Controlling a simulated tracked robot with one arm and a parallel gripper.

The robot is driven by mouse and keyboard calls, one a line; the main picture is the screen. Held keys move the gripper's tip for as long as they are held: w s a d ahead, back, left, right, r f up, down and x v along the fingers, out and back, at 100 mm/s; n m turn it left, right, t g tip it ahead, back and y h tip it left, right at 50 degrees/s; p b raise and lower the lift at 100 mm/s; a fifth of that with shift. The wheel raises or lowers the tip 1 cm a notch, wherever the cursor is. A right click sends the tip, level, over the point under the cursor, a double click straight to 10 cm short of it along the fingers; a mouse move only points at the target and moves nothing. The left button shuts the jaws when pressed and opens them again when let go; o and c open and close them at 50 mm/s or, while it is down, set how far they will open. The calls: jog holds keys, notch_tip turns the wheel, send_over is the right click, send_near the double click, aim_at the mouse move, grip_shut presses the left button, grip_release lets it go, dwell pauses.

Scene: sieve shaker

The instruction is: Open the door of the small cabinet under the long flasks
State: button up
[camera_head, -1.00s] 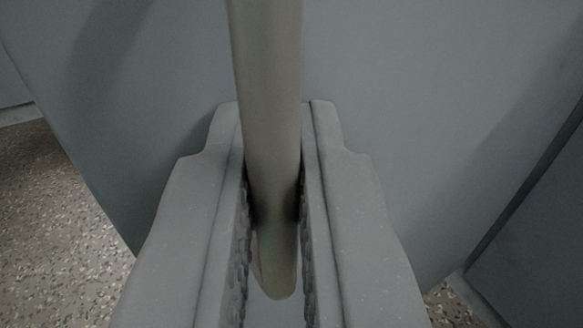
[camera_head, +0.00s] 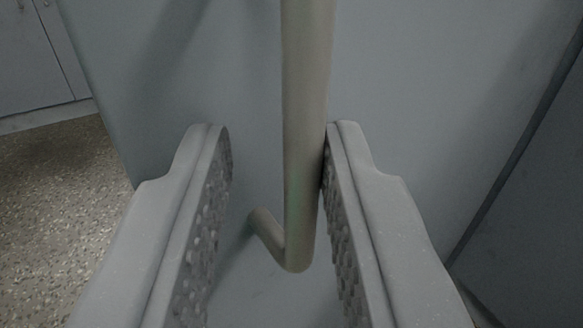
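The cabinet door (camera_head: 420,90) is a flat grey-blue panel that fills the middle of the view. A beige bar handle (camera_head: 303,150) stands upright on it, and its lower end bends back to the panel. My gripper (camera_head: 278,135) is open, with its two fingers on either side of the handle. The handle is close to the right finger, perhaps touching it, and a clear gap lies between it and the left finger. The handle's upper end is out of view. The long flasks are not in view.
Speckled floor (camera_head: 60,200) shows at the left, beyond the door's edge. Another grey cabinet front (camera_head: 40,60) stands at the upper left. A dark gap runs along the right side, with a further grey panel (camera_head: 530,230) beyond it.

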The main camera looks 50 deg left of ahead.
jog(key=p+v, duration=0.1)
jog(key=v, duration=0.8)
jog(key=shift+s+d, duration=0.25)
jog(key=shift+s, duration=0.05)
jog(key=shift+f, duration=0.1)
